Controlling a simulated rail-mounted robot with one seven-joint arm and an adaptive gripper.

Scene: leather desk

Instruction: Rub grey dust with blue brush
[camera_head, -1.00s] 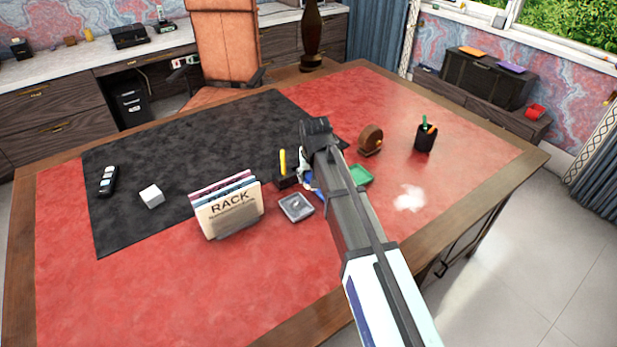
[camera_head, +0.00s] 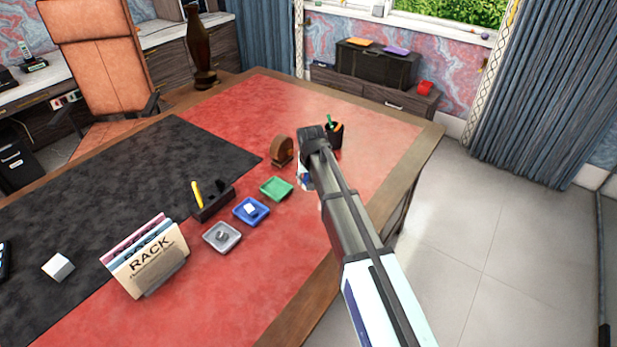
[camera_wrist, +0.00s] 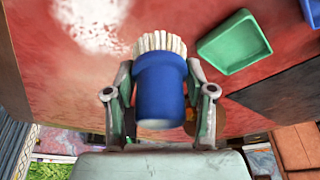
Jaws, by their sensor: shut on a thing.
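My gripper (camera_wrist: 160,75) is shut on the blue brush (camera_wrist: 160,92). The brush has a blue round handle and pale bristles that point toward the top of the wrist view. A whitish-grey dust patch (camera_wrist: 100,22) lies on the red desk surface, just above and left of the bristles in that view. I cannot tell whether the bristles touch the desk. In the head view my gripper (camera_head: 306,178) is near the right end of the desk, mostly behind my arm. My arm hides the dust and most of the brush there.
A green tray (camera_head: 276,189), a blue tray (camera_head: 238,212) and a grey tray (camera_head: 222,249) stand left of my arm. A round brown object (camera_head: 282,150) and a pen cup (camera_head: 335,136) are near the gripper. A rack (camera_head: 150,268) stands at the front left.

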